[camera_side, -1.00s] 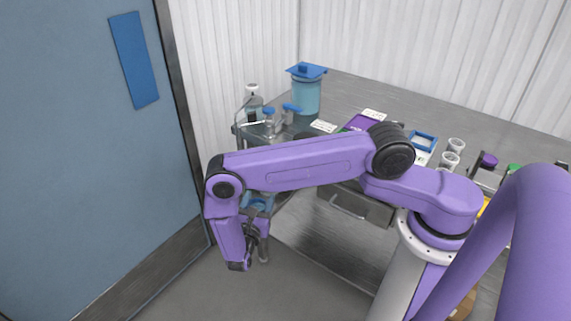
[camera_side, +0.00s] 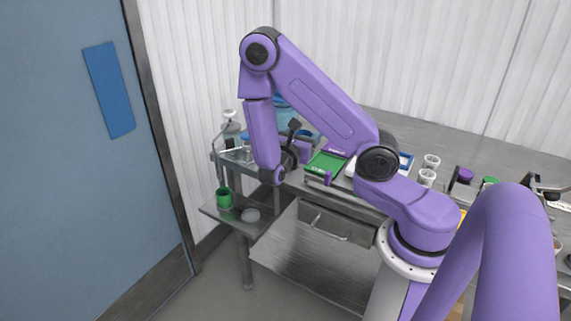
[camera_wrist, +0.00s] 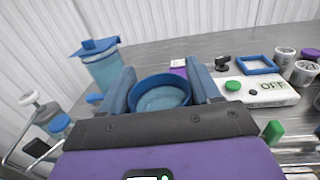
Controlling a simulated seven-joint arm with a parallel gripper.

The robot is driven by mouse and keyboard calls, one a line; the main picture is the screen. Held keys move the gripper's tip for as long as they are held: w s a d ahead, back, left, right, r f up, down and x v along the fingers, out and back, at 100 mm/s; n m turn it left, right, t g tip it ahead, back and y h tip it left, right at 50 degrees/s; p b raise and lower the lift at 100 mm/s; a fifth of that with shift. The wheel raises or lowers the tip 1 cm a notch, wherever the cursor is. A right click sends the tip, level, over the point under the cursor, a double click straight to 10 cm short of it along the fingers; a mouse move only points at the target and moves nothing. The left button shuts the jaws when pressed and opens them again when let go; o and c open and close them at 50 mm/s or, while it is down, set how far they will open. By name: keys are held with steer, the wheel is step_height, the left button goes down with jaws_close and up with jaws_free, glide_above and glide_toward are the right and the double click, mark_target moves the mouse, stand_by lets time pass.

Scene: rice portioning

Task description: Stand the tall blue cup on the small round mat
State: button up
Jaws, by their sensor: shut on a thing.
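A blue round cup (camera_wrist: 160,97) sits between the two blue fingers of my gripper (camera_wrist: 160,78) in the wrist view. The fingers are shut on it from either side. I look into its open top, and its lower part is hidden by my gripper. In the side view my gripper (camera_side: 291,158) is raised near the left front edge of the worktable, and the cup does not show clearly there. I cannot make out the small round mat for certain. A grey round piece (camera_side: 250,215) lies on the low side shelf, but I cannot tell what it is.
A green cup (camera_side: 224,198) stands on the low shelf (camera_side: 226,217). A lidded blue jug (camera_wrist: 103,66) stands at the back left. A white box marked OFF (camera_wrist: 262,94), a blue square frame (camera_wrist: 257,65) and white cups (camera_wrist: 284,54) are at the right. Bottles (camera_wrist: 47,112) are at the left.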

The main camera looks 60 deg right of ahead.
steer(key=shift+g, duration=0.3)
steer(key=w+d+f, duration=0.2)
steer(key=w, duration=0.1)
steer(key=w+d+f, duration=0.5)
steer(key=w+d, duration=0.1)
steer(key=w, duration=0.1)
steer(key=shift+f, duration=0.4)
steer(key=shift+w+d+f, duration=0.1)
steer(key=shift+f, duration=0.1)
steer(key=shift+w+f, duration=0.1)
steer(key=shift+f, duration=1.6)
steer(key=shift+f, duration=0.15)
steer(key=o, duration=0.8)
steer(key=shift+o, duration=0.2)
